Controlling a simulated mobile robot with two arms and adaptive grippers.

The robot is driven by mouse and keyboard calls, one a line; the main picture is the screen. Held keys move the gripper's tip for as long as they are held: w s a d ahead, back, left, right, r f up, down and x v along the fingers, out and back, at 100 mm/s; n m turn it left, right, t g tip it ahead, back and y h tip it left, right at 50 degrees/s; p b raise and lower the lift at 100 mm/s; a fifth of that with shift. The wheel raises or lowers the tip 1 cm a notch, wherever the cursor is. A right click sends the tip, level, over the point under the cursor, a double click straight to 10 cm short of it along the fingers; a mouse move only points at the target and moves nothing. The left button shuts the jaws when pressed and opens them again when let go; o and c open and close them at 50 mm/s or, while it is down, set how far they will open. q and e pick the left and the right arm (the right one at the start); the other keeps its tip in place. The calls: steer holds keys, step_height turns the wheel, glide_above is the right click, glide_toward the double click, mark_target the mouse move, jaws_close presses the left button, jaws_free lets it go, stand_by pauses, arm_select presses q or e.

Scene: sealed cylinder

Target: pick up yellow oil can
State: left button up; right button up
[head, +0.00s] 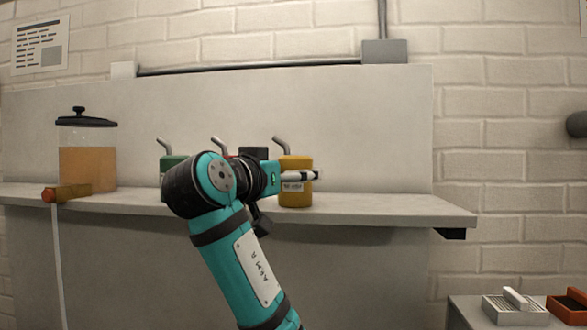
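The yellow oil can (294,198) stands upright on the shelf, its bent grey spout pointing up and left. One arm, which I take to be my right, rises from the bottom middle, and its gripper (300,176) points right at the can. A light finger with a dark tip crosses the can's front at mid height. The other finger is hidden, so I cannot tell whether the gripper is closed on the can or only beside it. My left gripper is not in view.
A green can (170,163) and a red can (232,156), mostly hidden by my arm, stand left of the yellow one. A lidded jar (87,168) of orange liquid is at far left. The shelf (385,208) is clear on the right. Brushes (515,306) lie lower right.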

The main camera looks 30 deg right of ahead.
steer(key=p+x, duration=0.1)
steer(key=x, duration=0.2)
steer(key=shift+w+d+p, duration=0.2)
steer(key=shift+d+p, duration=0.05)
steer(key=shift+p, duration=0.1)
steer(key=shift+w+d+f, duration=0.1)
steer(key=shift+d+f, duration=0.05)
steer(key=shift+a, duration=0.35)
steer(key=c, duration=0.4)
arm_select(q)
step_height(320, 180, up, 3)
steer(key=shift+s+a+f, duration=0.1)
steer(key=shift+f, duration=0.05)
arm_select(e)
steer(key=shift+d, duration=0.1)
steer(key=c, duration=1.2)
